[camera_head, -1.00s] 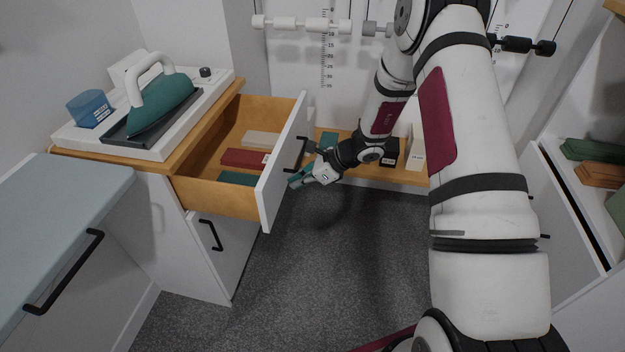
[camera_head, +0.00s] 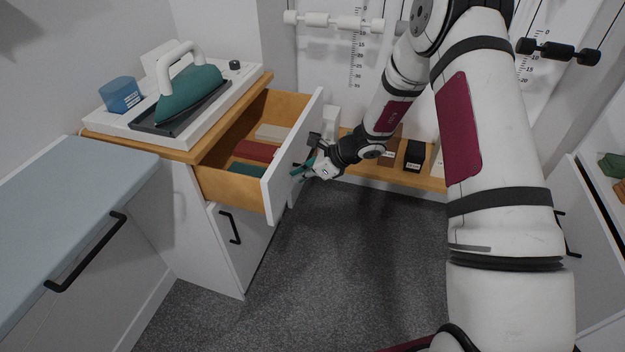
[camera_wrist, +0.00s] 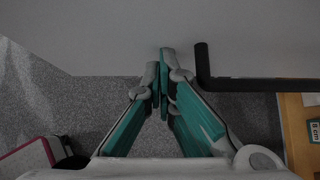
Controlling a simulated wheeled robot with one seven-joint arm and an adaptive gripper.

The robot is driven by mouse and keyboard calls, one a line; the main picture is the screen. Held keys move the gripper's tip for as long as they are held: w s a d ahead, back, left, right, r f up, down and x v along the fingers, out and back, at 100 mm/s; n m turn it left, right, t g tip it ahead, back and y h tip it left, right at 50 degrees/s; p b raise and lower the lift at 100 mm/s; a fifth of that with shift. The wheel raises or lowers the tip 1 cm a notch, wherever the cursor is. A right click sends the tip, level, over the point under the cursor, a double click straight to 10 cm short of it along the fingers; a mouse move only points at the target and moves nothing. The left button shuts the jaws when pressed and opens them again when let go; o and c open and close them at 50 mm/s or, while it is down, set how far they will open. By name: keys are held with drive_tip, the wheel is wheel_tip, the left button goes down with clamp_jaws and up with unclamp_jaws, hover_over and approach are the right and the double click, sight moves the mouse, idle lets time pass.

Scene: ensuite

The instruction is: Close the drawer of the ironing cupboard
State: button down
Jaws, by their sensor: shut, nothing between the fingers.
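The ironing cupboard (camera_head: 190,235) stands at the left with its upper drawer (camera_head: 232,185) pulled partly out. The drawer has a wooden box and a white front (camera_head: 283,180), and holds dark red, green and beige items. My gripper (camera_head: 303,170) is at the outer face of the drawer front, with its fingers together and empty. In the wrist view the teal fingertips (camera_wrist: 164,62) point at the white front, beside the black bar handle (camera_wrist: 203,68). Whether the tips touch the front I cannot tell. My arm hides part of the background.
A teal iron (camera_head: 190,92) and a blue cup (camera_head: 121,94) stand on the cupboard top. A lower door with a black handle (camera_head: 232,227) is below the drawer. A low wooden shelf (camera_head: 425,181) runs along the back. Grey floor (camera_head: 340,260) is clear in front.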

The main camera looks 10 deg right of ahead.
sight(237, 170)
drive_tip(key=w+a+b, duration=0.1)
drive_tip(key=w+a, duration=0.2)
drive_tip(key=a, duration=0.2)
drive_tip(key=w+a+b, duration=0.2)
drive_tip(key=w+a, duration=0.1)
drive_tip(key=a, duration=0.3)
drive_tip(key=w+a+b, duration=0.1)
drive_tip(key=w+a, duration=0.2)
drive_tip(key=a, duration=0.2)
drive_tip(key=shift+w+a+f+b, duration=0.1)
drive_tip(key=shift+w+a+b, duration=0.15)
drive_tip(key=shift+w+b, duration=0.1)
drive_tip(key=shift+w+a, duration=0.2)
drive_tip(key=shift+a, duration=0.4)
drive_tip(key=shift+a+r, duration=0.1)
drive_tip(key=shift+r, duration=0.1)
